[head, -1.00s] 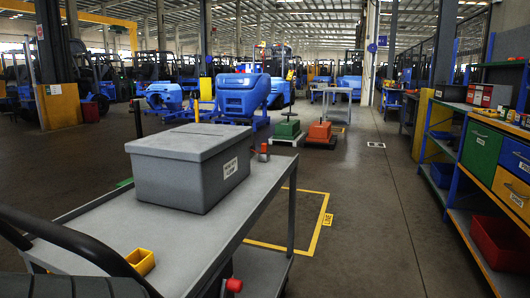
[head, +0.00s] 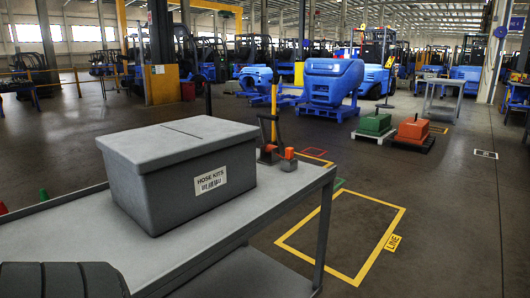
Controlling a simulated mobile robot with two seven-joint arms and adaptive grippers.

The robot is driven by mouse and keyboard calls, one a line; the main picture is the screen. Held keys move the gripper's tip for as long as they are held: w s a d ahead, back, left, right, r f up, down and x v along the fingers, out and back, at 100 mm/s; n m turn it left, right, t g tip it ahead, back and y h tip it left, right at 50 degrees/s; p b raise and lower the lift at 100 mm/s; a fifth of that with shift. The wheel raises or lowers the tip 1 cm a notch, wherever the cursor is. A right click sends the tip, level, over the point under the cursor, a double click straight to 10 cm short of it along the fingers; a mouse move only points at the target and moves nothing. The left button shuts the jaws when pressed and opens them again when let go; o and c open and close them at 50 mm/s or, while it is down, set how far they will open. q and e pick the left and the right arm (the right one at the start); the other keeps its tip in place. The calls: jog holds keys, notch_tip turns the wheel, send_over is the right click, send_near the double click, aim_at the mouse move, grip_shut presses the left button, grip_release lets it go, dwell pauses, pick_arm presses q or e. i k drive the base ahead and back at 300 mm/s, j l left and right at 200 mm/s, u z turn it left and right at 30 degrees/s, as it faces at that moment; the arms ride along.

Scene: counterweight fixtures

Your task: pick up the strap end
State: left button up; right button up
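I cannot pick out a strap end with certainty. A small dark-and-orange item (head: 267,152) stands at the far edge of the grey cart top (head: 215,231), just past the lidded grey box (head: 178,178). The box partly blocks the view there, and the item is too small to identify. A small grey block with an orange top (head: 289,160) sits right beside it. Neither of my grippers is in view.
Green (head: 375,124) and orange (head: 413,131) weights stand on low bases behind. Blue machine bodies (head: 333,83) stand beyond. A dark ribbed shape fills the lower left corner.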

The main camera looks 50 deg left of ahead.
aim_at(289, 151)
jog(key=i+u, duration=0.2)
jog(key=i, duration=1.45)
